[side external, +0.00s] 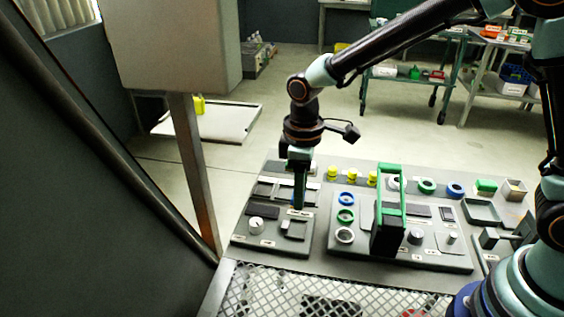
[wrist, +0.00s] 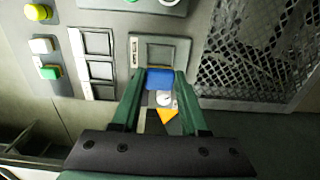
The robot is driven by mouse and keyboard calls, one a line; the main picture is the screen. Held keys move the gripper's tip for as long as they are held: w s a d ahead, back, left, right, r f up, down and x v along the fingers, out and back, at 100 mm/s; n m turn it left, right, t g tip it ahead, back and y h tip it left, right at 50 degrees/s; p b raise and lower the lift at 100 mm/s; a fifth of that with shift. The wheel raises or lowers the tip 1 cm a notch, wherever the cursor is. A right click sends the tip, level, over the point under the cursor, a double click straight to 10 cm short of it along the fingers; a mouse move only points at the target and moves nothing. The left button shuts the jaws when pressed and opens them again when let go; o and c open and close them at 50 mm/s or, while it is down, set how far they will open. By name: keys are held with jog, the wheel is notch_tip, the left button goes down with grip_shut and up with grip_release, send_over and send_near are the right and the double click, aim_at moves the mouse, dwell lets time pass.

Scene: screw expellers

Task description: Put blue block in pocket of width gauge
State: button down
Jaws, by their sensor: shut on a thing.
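My gripper (wrist: 159,82) is shut on the blue block (wrist: 159,79), which sits between its two green fingertips. In the side external view my gripper (side external: 299,206) points down over the left part of the grey board, and the block cannot be made out there. A square grey frame with a recessed pocket (wrist: 160,51) lies just ahead of the block in the wrist view. A strip with several rectangular openings (wrist: 97,62) lies to the left. Which of these is the width gauge, I cannot tell for sure. The gap between block and board is unclear.
A white round piece (wrist: 163,98) and an orange piece (wrist: 168,116) show between my fingers. Yellow knobs (side external: 331,172), rings (side external: 346,215) and a tall green-topped stand (side external: 390,205) are to the right on the board. Metal mesh (side external: 270,285) borders the near side.

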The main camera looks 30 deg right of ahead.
aim_at(299, 231)
jog(key=shift+f, duration=4)
jog(key=shift+f, duration=0.35)
jog(key=shift+f, duration=0.35)
jog(key=shift+c, duration=2.1)
grip_release()
jog(key=shift+s, duration=0.1)
notch_tip(299, 231, up, 14)
jog(key=shift+f, duration=0.25)
jog(key=s+d+r+m+t, duration=0.2)
jog(key=s+d+r+m, duration=0.2)
jog(key=d, duration=0.3)
jog(key=s+d+r+m+t, duration=0.3)
jog(key=s+d+r+m, duration=0.2)
jog(key=d, duration=0.3)
jog(key=shift+s+r+t, duration=0.3)
jog(key=shift+s+r, duration=0.15)
jog(key=shift+d, duration=0.1)
